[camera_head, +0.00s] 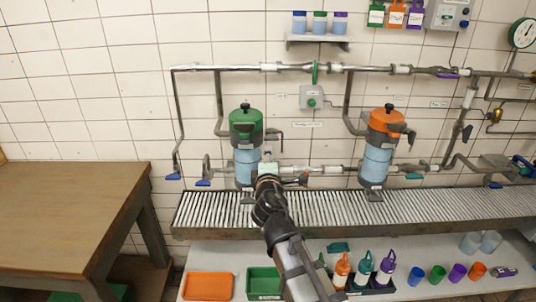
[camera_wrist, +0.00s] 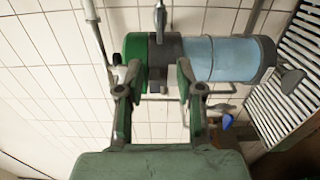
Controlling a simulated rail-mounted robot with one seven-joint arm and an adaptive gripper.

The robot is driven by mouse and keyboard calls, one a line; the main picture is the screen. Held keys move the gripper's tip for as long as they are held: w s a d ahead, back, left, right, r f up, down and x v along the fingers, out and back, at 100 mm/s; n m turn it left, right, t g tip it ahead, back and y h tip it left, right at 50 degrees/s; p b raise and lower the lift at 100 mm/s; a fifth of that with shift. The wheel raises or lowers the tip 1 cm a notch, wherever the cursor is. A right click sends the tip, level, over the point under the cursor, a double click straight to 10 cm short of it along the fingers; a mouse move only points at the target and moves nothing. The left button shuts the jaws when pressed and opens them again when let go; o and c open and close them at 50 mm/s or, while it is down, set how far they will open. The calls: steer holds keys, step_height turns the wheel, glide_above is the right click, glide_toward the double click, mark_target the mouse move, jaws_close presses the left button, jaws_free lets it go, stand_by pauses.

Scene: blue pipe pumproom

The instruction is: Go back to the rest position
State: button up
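My arm (camera_head: 272,208) reaches up over the conveyor from the lower middle of the head view. My gripper (camera_head: 268,170) is in front of the wall, just right of the green-topped tank (camera_head: 246,125) in that view. In the wrist view my gripper (camera_wrist: 158,85) has its two green fingers well apart with nothing between them, so it is open. The green-topped tank with its blue clear body (camera_wrist: 222,58) lies sideways across the top of that view, beyond the fingertips. I cannot tell how far the fingertips are from it.
An orange-topped tank (camera_head: 384,135) stands to the right. Grey pipes (camera_head: 320,69) with coloured valve handles run along the tiled wall. A roller conveyor (camera_head: 430,207) crosses below. A shelf under it holds trays (camera_head: 208,287), bottles and cups. A wooden table (camera_head: 62,215) stands at left.

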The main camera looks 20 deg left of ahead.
stand_by(0.3)
steer(key=s+d+f+m+g+h, duration=0.4)
steer(key=d+f, duration=0.4)
steer(key=f, duration=0.6)
steer(key=s+d+f+m+g+h, duration=0.2)
steer(key=d+f+m+g, duration=0.25)
steer(key=d+f, duration=0.65)
steer(key=s+d+f+m+g+h, duration=0.3)
steer(key=d+f+m, duration=0.3)
steer(key=f, duration=1.1)
steer(key=s+d+f+m+g, duration=0.2)
steer(key=s+d+f+g, duration=0.2)
steer(key=s, duration=0.7)
steer(key=s+d+f+m+g+y, duration=0.1)
steer(key=s+d+f+m+g, duration=0.2)
steer(key=s+d+f, duration=0.6)
steer(key=s+d+f+m+g+y, duration=0.1)
steer(key=s+d+f+m+g, duration=0.2)
steer(key=s, duration=1.2)
steer(key=d+f+g, duration=0.2)
steer(key=d+f, duration=0.1)
steer(key=f, duration=0.2)
steer(key=shift+s+d+f, duration=0.2)
steer(key=shift+d+f, duration=0.05)
steer(key=shift+f, duration=0.1)
